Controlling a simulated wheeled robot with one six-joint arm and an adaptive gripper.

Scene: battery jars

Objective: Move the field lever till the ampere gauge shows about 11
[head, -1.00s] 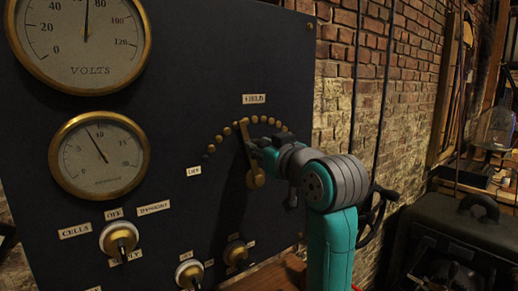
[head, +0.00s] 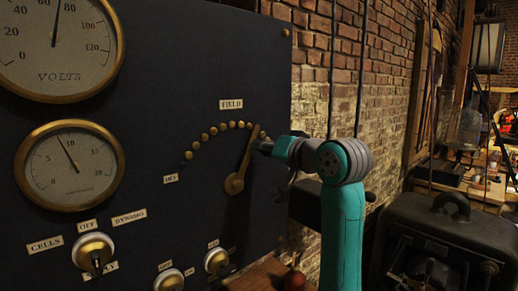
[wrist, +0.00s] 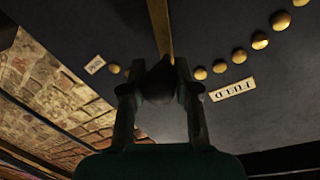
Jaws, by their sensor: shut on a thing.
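The brass field lever (head: 243,160) turns on a pivot low on the dark panel and leans up to the right. Its upper end lies near the right part of an arc of brass studs (head: 222,126). My gripper (head: 264,147) is at the lever's upper part, at its right side in the head view. In the wrist view my gripper (wrist: 159,85) is shut on the lever's dark knob (wrist: 160,78), with the brass bar (wrist: 161,25) running up from it. The ampere gauge (head: 70,185) has its needle close to the 10 mark, seemingly just left of it.
A volts gauge (head: 60,90) hangs above, its needle near 70. Below are a selector knob (head: 93,252) and smaller knobs (head: 216,261). A FIELD label (head: 231,104) sits above the studs. A brick wall (head: 325,70) and a dark machine (head: 445,240) stand to the right.

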